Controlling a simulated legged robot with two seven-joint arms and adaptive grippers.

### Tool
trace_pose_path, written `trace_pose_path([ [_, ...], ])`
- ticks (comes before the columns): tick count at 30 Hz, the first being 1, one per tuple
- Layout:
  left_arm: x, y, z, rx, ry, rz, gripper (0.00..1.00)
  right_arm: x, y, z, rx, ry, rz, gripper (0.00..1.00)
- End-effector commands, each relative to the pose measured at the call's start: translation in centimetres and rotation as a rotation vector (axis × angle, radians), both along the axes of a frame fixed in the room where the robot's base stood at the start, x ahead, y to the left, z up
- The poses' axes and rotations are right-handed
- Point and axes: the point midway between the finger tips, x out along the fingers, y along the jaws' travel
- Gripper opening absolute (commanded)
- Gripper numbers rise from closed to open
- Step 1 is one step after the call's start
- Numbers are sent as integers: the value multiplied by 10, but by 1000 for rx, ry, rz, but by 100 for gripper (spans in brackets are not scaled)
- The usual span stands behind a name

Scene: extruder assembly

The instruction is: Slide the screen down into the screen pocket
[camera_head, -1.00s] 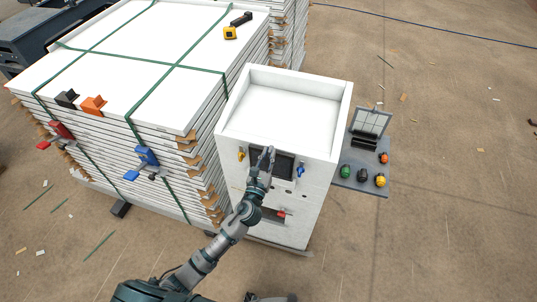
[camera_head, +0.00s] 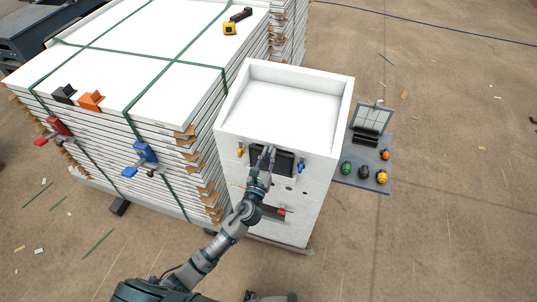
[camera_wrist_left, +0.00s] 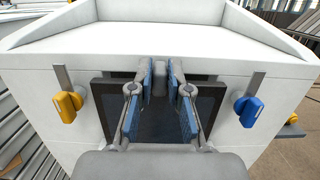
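The screen (camera_wrist_left: 205,100) is a dark framed panel with a small grey tab (camera_wrist_left: 160,82) at its top middle. It stands roughly upright against the white front of the extruder (camera_head: 300,215), and also shows dark in the head view (camera_head: 286,162). My left gripper (camera_wrist_left: 161,75) is closed in on the tab, with one blue-padded finger on each side; the fingers cover part of the panel. In the head view the left gripper (camera_head: 268,153) is in front of the panel. The pocket behind the panel is hidden, so I cannot tell how deep it sits. My right gripper is not in view.
A yellow clamp (camera_wrist_left: 68,106) and a blue clamp (camera_wrist_left: 248,110) flank the panel. A side shelf (camera_head: 345,178) holds a grid panel (camera_head: 372,118) in a stand and several coloured knobs. Strapped white panels (camera_head: 120,60) are stacked at left. Open floor lies right.

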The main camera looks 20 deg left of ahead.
Motion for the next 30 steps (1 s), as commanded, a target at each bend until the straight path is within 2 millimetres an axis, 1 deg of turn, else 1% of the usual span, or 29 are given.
trace_pose_path([
  [1,0,0,1,0,-2,0,31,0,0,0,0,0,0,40],
  [3,0,0,1,0,-2,0,45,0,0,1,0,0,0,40],
  [11,0,0,0,0,2,0,45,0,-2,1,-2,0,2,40],
  [14,-5,0,-2,1,3,0,45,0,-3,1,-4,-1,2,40],
  [17,-18,1,-5,1,3,0,45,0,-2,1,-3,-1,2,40],
  [24,-71,2,-14,-1,4,-1,45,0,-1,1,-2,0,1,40],
  [27,-90,3,-17,0,4,0,45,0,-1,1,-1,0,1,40],
  [30,-105,4,-20,-1,3,1,45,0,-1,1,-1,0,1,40],
])
